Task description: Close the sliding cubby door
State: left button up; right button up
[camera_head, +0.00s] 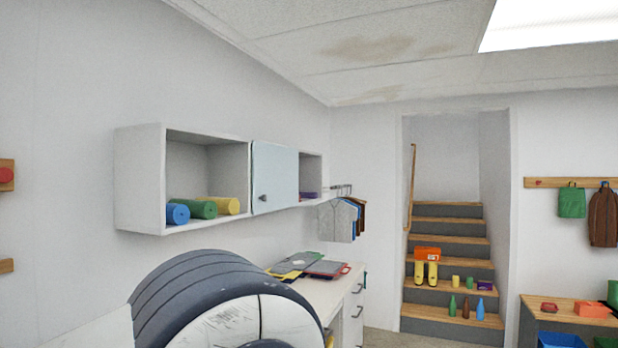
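The white wall cubby (139,180) hangs on the left wall. Its pale blue sliding door (285,177) has a small dark knob (262,198) near its left edge. The door covers the middle of the cubby. The left compartment is open and holds blue (177,214), green (199,209) and yellow (223,205) rolls. The right compartment (311,172) also shows open, with a purple item (309,196) in it. Neither gripper is in view. A large dark grey and white rounded part, apparently one of my arm links, fills the lower left below the cubby.
A white counter (327,295) with drawers stands below the cubby, with folders (300,265) on top. Clothes hang on a rail (340,190) right of the cubby. Stairs (450,240) holding several small items rise at the back. A wooden bench (540,308) stands at the right.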

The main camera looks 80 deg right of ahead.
aim_at(276, 167)
jog(key=z, duration=3.7)
jog(key=i, duration=3.5)
jog(key=u, duration=2.05)
